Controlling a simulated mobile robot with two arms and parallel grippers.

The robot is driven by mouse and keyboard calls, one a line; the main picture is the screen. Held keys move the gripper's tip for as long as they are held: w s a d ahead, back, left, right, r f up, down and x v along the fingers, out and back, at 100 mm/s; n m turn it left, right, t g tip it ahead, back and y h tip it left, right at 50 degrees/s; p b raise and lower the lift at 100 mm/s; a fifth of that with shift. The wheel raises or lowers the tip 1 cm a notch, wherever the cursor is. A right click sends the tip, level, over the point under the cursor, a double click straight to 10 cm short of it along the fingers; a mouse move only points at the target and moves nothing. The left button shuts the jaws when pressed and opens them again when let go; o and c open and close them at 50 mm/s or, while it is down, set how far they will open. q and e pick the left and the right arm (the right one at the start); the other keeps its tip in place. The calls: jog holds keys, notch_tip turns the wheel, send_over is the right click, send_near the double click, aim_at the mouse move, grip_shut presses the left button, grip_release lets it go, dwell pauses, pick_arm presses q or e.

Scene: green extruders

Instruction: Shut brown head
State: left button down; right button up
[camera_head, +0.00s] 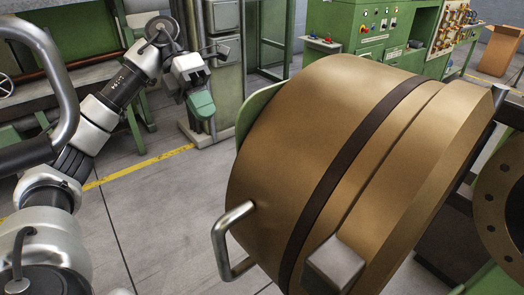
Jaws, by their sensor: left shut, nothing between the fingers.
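The brown head (315,130) is a large drum-shaped cover with a dark band around it, filling the middle and right of the head view. It stands swung away from a round brown flange (506,190) with bolt holes at the right edge, with a gap between them. A bent metal handle (222,240) sticks out from its lower left side. My left gripper (195,77) is shut and empty, up and left of the head and apart from it. My right gripper is not in view.
A green control cabinet (368,25) with buttons stands behind the head. A green machine frame (222,55) stands behind my left gripper. Grey floor (160,215) with a yellow line is clear to the left of the head. A brown box (499,50) is far right.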

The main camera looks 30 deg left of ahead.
aim_at(240, 165)
pick_arm(q)
jog(key=shift+y, duration=0.3)
jog(key=x, duration=0.4)
jog(key=d+r+p+x, duration=0.1)
jog(key=x, duration=0.3)
jog(key=s+r+p+x, duration=0.1)
jog(key=x, duration=0.3)
jog(key=shift+d, duration=0.4)
jog(key=shift+s+d+f, duration=0.1)
jog(key=shift+s+d, duration=0.05)
jog(key=shift+d, duration=0.2)
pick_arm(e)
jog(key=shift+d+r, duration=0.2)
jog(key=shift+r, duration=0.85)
